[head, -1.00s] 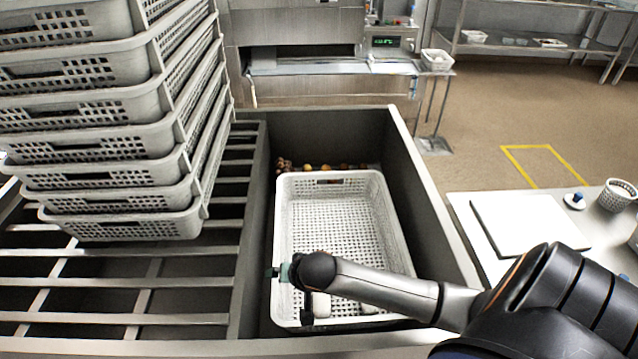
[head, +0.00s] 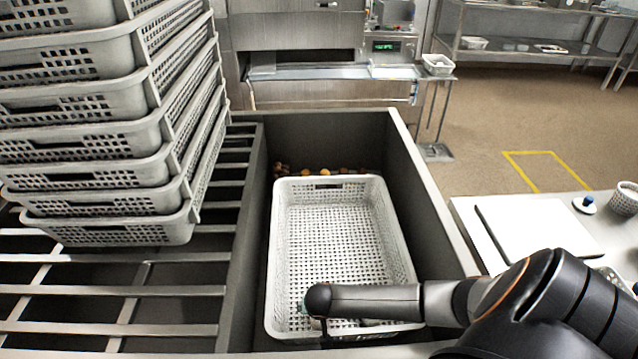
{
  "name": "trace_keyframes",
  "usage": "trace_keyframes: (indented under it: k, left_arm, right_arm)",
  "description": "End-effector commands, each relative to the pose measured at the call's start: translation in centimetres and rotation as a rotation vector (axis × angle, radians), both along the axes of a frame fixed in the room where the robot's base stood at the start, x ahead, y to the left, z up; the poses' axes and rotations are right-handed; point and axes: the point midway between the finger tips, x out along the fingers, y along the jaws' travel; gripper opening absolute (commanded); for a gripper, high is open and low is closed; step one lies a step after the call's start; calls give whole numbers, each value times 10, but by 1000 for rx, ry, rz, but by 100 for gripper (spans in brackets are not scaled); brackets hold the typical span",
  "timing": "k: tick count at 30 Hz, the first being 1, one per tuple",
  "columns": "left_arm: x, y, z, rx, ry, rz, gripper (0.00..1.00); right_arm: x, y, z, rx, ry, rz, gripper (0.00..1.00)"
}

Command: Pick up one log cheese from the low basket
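The low basket (head: 271,262), white and perforated, sits in the deep grey sink. Most of its floor shows bare. A pale shape (head: 345,323) lies at its near end, partly under my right forearm; I cannot tell surely whether it is a log cheese. My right arm reaches in from the right, and my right gripper (head: 320,322) is over the near left part of the basket. Its fingers are almost wholly hidden beneath the dark wrist, so their opening and any contact cannot be seen. My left gripper is not in view.
A tall stack of white baskets (head: 100,145) stands on the slatted rack at the left. Small orange-brown items (head: 325,172) lie in the sink behind the low basket. A white board (head: 538,228) lies on the right table. The sink walls surround the basket.

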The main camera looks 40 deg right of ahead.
Motion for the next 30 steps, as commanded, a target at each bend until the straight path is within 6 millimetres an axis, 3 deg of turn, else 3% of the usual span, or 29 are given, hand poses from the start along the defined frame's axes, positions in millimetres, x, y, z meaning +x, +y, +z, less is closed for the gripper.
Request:
trace_keyframes:
  k: [7,30]
  left_arm:
    - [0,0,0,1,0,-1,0]
    - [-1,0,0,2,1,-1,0]
  right_arm:
    - [1,0,-1,1,-1,1,94]
    - [1,0,-1,1,-1,1,8]
